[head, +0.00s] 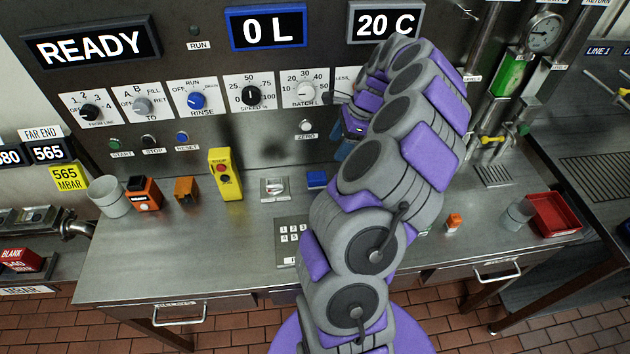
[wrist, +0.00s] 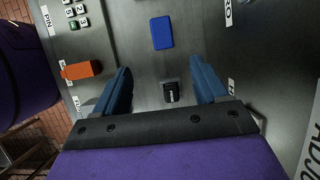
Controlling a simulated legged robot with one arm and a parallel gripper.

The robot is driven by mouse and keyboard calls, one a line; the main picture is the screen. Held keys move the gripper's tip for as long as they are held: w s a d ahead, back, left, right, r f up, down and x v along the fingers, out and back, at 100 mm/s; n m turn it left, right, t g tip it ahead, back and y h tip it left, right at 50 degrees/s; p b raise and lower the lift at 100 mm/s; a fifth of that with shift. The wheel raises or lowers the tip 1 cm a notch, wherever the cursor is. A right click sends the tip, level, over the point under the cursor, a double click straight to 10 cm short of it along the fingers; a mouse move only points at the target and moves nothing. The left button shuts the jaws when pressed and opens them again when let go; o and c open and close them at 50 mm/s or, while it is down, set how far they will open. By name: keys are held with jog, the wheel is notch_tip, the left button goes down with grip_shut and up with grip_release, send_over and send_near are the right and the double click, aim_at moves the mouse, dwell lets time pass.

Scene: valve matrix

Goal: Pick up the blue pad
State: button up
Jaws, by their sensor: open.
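The blue pad (head: 316,178) is a small flat block lying on the metal counter near the back panel. In the wrist view the pad (wrist: 162,33) is in the upper middle, ahead of and apart from my fingertips. My gripper (wrist: 160,66) is open with its two blue fingers spread and nothing held. In the head view my purple and grey arm hides most of the gripper, and only part of it (head: 345,143) shows to the right of the pad and above the counter.
A black object (wrist: 171,92) shows between my fingers, lower than the pad in view. An orange block (wrist: 80,70) and keypad (wrist: 78,15) lie to the left. In the head view, a switch (head: 274,187) and yellow control box (head: 225,175) stand left of the pad.

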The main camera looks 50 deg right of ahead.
jog(key=b, duration=0.2)
send_near(318, 175)
notch_tip(318, 175, down, 2)
jog(key=x, duration=0.4)
jog(key=shift+a, duration=0.25)
jog(key=shift+w+a+f+b, duration=0.15)
jog(key=shift+a+f+b, duration=0.15)
jog(key=shift+b, duration=0.1)
jog(key=x, duration=0.1)
jog(key=b+x, duration=0.1)
jog(key=x, duration=0.1)
jog(key=b+x, duration=0.1)
jog(key=shift+w+d+f, duration=0.2)
jog(key=shift+w+f, duration=0.05)
jog(key=shift+f, duration=0.1)
jog(key=shift+a+r, duration=0.1)
jog(key=shift+a, duration=0.05)
jog(key=shift+a, duration=0.15)
jog(key=shift+c, duration=1.4)
jog(key=c, duration=0.8)
